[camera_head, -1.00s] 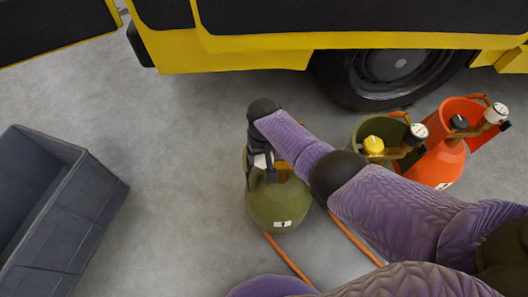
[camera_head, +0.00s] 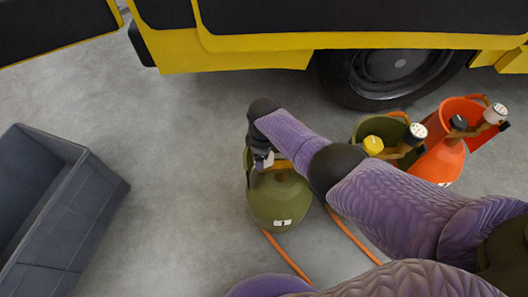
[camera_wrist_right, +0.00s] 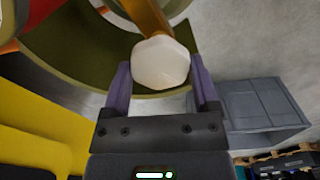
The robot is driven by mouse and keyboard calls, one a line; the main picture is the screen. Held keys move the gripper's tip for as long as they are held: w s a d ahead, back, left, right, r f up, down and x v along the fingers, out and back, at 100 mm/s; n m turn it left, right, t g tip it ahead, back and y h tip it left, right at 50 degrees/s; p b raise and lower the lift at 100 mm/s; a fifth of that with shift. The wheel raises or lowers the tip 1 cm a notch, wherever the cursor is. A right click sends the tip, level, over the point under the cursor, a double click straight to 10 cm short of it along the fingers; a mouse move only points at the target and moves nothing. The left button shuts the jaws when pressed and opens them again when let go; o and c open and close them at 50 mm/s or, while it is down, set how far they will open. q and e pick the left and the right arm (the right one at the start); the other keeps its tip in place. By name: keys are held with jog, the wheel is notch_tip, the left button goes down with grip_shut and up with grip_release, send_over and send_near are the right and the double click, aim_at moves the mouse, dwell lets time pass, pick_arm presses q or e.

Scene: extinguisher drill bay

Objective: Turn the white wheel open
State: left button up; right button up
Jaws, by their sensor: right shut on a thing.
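The white wheel (camera_wrist_right: 160,62) is a faceted knob on a brass-coloured stem, seen close up in the right wrist view. My right gripper (camera_wrist_right: 161,75) has one finger on each side of it and is shut on it. In the head view the right gripper (camera_head: 264,158) is at the top of an olive green cylinder (camera_head: 277,203) with a white label, standing upright on the floor. There the gripper and arm mostly hide the wheel. My left gripper is not in view.
To the right stand another olive cylinder with a yellow wheel (camera_head: 373,145) and an orange cylinder (camera_head: 440,162) with a black wheel. A dark grey bin (camera_head: 75,215) is at the left. A yellow vehicle (camera_head: 235,62) with a tyre is behind. Orange hoses lie on the floor.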

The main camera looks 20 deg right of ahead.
jog(key=n, duration=0.3)
jog(key=shift+f+n, duration=0.1)
jog(key=shift+n, duration=0.3)
jog(key=n, duration=0.4)
jog(key=shift+n, duration=1.1)
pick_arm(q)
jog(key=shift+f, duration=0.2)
pick_arm(e)
jog(key=shift+n, duration=0.4)
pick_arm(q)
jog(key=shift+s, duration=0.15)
pick_arm(e)
jog(key=o, duration=1.1)
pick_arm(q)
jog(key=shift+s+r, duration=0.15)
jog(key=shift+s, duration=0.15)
